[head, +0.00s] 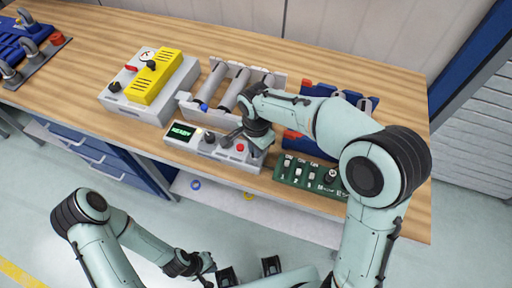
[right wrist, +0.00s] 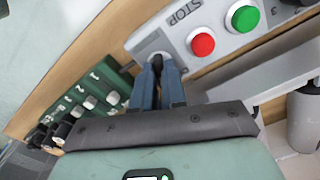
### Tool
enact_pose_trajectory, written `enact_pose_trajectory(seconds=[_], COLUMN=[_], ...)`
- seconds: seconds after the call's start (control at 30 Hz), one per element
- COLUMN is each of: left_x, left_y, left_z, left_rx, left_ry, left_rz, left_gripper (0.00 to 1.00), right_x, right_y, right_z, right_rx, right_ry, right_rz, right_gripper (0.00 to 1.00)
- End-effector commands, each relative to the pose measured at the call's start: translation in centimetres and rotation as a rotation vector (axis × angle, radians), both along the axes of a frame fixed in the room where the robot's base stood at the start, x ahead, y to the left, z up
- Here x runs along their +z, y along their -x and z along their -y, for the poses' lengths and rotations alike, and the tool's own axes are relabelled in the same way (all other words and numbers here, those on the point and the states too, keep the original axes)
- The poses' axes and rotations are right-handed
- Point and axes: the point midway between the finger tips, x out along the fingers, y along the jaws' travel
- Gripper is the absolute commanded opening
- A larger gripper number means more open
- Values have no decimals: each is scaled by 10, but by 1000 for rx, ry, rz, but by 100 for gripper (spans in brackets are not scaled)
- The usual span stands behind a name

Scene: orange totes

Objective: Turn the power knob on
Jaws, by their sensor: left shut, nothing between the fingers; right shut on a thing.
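A grey control panel (head: 215,152) with a lit display, several knobs and a red button (head: 240,147) lies along the table's front edge. My right gripper (head: 256,152) is at the panel's right end, right of the red button. In the right wrist view its fingers (right wrist: 158,66) are shut on a small dark knob at the panel's end, beside the red STOP button (right wrist: 203,44) and a green button (right wrist: 244,18). The fingers mostly hide the knob, so its setting cannot be read. My left gripper (head: 207,264) is shut and empty, low over the floor in front of the table.
A green switch board (head: 310,174) stands just right of the panel. Behind it are a grey roller rack (head: 228,86) and an orange and blue rack (head: 300,140). A grey box with a yellow unit (head: 155,76) stands to the left. Wooden table is bare at the far left front.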

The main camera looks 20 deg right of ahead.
Motion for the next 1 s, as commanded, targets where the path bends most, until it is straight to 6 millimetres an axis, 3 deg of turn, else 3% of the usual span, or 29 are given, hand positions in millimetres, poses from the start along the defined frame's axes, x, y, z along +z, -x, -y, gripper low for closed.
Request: enact_pose_trajectory(seconds=[0.4, 1.0], left_x=[-2, -2], left_y=[1, 1], left_z=[0, 0], left_rx=[0, 1], left_ry=[0, 0], left_rz=[-1, -1], left_gripper=[0, 0], right_x=[1, 2], right_y=[-1, -1], right_z=[0, 0], right_rx=[-277, -363], right_ry=[0, -1], right_rz=[4, 4], right_gripper=[0, 0])
